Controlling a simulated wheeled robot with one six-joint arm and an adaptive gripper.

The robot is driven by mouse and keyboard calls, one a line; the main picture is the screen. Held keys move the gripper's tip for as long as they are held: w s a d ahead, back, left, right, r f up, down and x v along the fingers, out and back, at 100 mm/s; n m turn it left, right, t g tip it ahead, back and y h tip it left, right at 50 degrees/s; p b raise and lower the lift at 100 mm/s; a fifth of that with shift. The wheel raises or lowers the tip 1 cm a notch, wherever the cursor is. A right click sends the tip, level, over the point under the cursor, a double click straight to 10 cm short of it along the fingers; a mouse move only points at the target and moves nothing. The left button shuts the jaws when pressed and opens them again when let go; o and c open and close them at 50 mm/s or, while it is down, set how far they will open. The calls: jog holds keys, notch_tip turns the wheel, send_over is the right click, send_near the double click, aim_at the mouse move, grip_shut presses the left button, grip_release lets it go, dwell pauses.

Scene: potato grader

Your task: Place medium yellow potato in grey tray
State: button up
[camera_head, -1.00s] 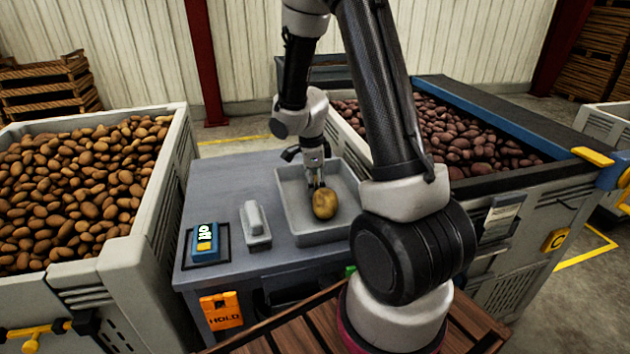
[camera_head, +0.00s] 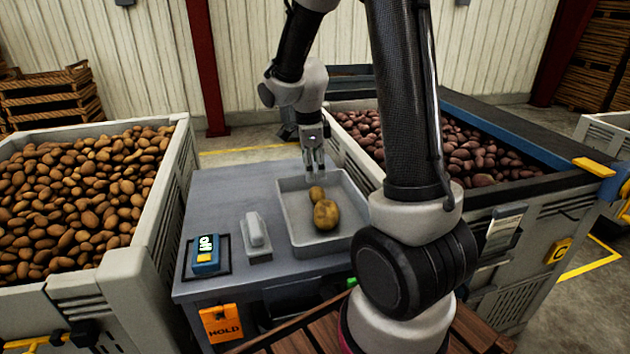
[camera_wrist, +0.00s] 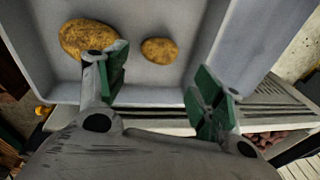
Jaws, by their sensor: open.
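Two yellow-brown potatoes lie in the grey tray (camera_head: 290,215) on the grey table. The larger potato (camera_head: 326,214) is nearer the camera in the head view. The smaller one (camera_head: 316,193) lies just behind it, and I cannot tell which counts as medium. In the wrist view the larger potato (camera_wrist: 82,37), partly behind a finger, and the smaller potato (camera_wrist: 160,50) lie apart on the tray floor. My gripper (camera_head: 314,170) is open and empty above the tray, over the smaller potato. Its green-padded fingers (camera_wrist: 162,90) are spread wide in the wrist view.
A crate of brown potatoes (camera_head: 183,150) stands at the left, and a crate of reddish potatoes (camera_head: 460,205) at the right. On the table left of the tray are a pale grey block-like object (camera_head: 256,230) and a blue device (camera_head: 206,254). An orange HOLD sign (camera_head: 222,322) hangs in front.

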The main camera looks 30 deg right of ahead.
jog(key=s+a+r+n+t, duration=0.2)
jog(key=s+r+n, duration=1)
jog(key=r, duration=0.1)
jog(key=s+a+r+n+t+y, duration=0.1)
jog(key=s+r+n, duration=0.1)
jog(key=s+n, duration=0.8)
jog(key=shift+s+a+r+n+y, duration=0.2)
jog(key=shift+s+r+n+y, duration=0.1)
jog(key=shift+n, duration=0.1)
